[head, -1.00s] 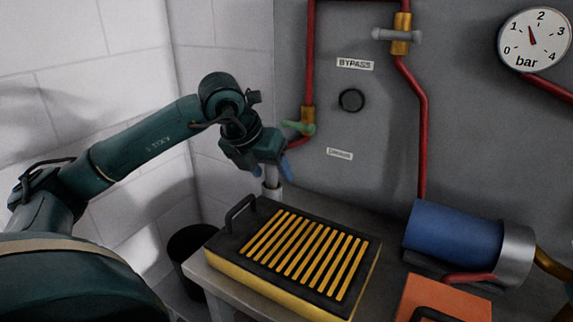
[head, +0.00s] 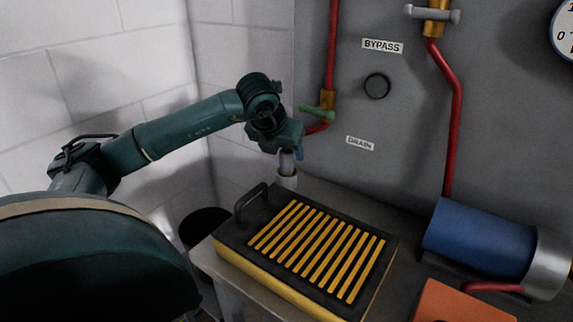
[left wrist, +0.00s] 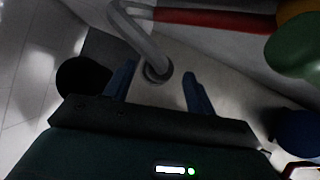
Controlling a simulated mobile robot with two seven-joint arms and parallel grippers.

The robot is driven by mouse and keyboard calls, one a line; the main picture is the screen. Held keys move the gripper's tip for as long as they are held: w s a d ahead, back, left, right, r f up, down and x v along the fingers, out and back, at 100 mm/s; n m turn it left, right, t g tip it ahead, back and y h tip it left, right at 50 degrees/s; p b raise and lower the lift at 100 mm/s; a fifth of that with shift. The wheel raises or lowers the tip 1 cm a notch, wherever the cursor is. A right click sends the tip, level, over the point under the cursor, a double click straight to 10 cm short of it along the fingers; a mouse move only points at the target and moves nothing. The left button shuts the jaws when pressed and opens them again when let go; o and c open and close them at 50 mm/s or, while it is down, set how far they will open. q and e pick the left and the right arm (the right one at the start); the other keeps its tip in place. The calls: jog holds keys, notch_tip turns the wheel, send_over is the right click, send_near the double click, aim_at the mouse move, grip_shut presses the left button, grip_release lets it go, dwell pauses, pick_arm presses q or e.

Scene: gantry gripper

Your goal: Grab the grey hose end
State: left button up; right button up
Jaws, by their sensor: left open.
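The grey hose end (left wrist: 157,70) shows in the left wrist view as the ringed lower end of a bent grey tube. It lies between the two blue fingers of my left gripper (left wrist: 159,76), with a gap on both sides. In the head view the left gripper (head: 290,157) is at the far back corner of the bench, over the short grey upright piece (head: 287,180). The gripper is open. In the head view the gripper partly hides the grey piece. My right gripper is not in view.
A black-and-yellow slatted case (head: 235,240) with a handle lies on the bench close in front of the gripper. A green valve handle (head: 317,112) on a red pipe is just behind. A blue cylinder (head: 480,238) lies to the right. A black bin (head: 205,225) stands below, left.

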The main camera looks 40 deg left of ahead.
aim_at(286, 151)
pick_arm(q)
jog(key=x, duration=0.4)
jog(key=shift+w+a+p, duration=0.15)
jog(key=shift+w+p, duration=0.15)
jog(key=shift+c, duration=0.4)
jog(key=shift+r, duration=0.1)
jog(key=c, duration=1)
